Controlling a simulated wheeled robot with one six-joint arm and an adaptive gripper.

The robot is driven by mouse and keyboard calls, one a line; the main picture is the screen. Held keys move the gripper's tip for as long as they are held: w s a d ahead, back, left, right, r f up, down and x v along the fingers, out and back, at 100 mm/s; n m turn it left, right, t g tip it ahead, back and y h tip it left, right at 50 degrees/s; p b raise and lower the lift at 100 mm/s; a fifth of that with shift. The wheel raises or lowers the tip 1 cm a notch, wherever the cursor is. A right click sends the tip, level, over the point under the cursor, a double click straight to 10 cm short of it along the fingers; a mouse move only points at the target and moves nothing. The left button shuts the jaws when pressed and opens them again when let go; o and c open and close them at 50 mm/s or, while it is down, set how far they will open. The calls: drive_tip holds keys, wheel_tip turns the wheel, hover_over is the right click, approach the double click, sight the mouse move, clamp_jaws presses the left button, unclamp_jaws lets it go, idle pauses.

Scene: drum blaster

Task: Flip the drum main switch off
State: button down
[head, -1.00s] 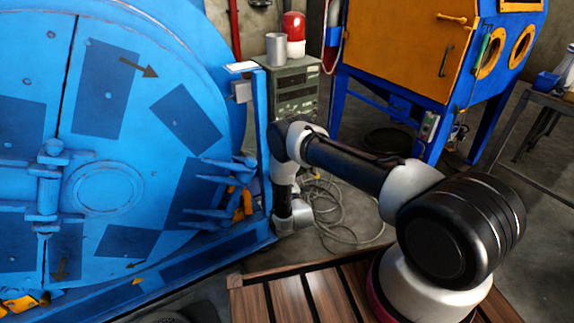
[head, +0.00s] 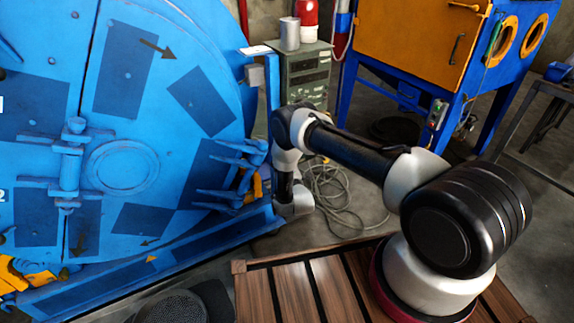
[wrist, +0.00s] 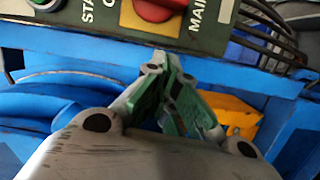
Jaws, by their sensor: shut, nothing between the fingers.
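The main switch is a red rotary knob (wrist: 153,10) on a yellow plate, at the top of the wrist view. It sits on a dark green panel (wrist: 100,28) with the letters "MAIN" to its right; the picture's top edge cuts it off. My gripper (wrist: 163,67) is shut and empty, its green-padded fingers pointing up at the panel's lower edge, just below the knob. I cannot tell whether the fingertips touch the panel. In the head view the large blue drum (head: 122,165) fills the left; my gripper and the knob cannot be made out there.
A green button (wrist: 45,3) is left of the knob. Dark cables (wrist: 268,30) run at the panel's right. A blue beam (wrist: 60,62) and a yellow part (wrist: 232,113) lie beyond my fingers. In the head view, a grey-green cabinet (head: 305,78) and an orange-blue cabinet (head: 415,45) stand behind my arm.

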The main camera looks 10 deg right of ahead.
drive_tip(key=s, duration=0.9)
drive_tip(key=shift+s+d, duration=0.3)
drive_tip(key=shift+d, duration=0.15)
